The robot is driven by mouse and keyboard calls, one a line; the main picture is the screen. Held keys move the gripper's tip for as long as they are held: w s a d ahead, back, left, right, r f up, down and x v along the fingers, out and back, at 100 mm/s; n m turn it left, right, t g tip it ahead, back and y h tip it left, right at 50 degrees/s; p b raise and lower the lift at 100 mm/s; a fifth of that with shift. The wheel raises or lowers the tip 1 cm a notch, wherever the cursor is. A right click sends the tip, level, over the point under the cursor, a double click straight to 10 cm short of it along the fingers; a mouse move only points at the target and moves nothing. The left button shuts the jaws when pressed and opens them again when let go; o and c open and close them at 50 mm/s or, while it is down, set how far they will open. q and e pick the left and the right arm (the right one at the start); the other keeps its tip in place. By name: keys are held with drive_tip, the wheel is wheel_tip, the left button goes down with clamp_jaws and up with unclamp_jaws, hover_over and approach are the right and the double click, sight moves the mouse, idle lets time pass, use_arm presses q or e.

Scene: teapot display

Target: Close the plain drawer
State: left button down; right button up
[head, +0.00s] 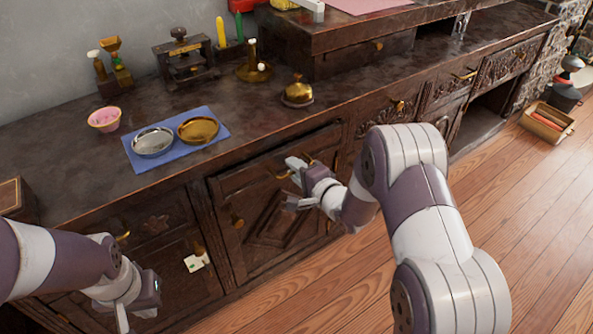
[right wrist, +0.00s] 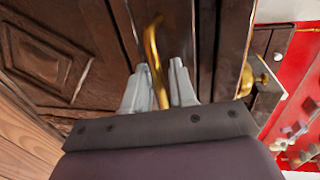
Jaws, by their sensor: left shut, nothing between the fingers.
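The plain drawer (head: 242,174) is in the dark wooden counter, above a carved cabinet door (head: 270,217). How far it stands out is hard to tell. Its brass handle (head: 284,175) also shows in the right wrist view (right wrist: 152,48). My right gripper (head: 291,183) is at the drawer front, fingers apart, with the handle between them in the right wrist view. Contact with the handle cannot be told. My left gripper (head: 134,311) is shut and empty, low at the left in front of the lower cabinets.
A blue mat (head: 178,160) with a silver dish (head: 152,141) and a brass dish (head: 198,130) lies above the drawer. A brass bell (head: 298,92) stands to its right. Carved drawers (head: 455,83) run along the right. Wooden floor (head: 510,190) is clear in front.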

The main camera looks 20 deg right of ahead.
clamp_jaws()
drive_tip(key=w, duration=0.2)
drive_tip(key=w+a, duration=0.1)
drive_tip(key=shift+w+a+r+p, duration=0.1)
drive_tip(key=shift+w+a+p, duration=0.05)
drive_tip(key=shift+w+p, duration=0.2)
drive_tip(key=shift+o, duration=0.9)
unclamp_jaws()
drive_tip(key=shift+w, duration=0.1)
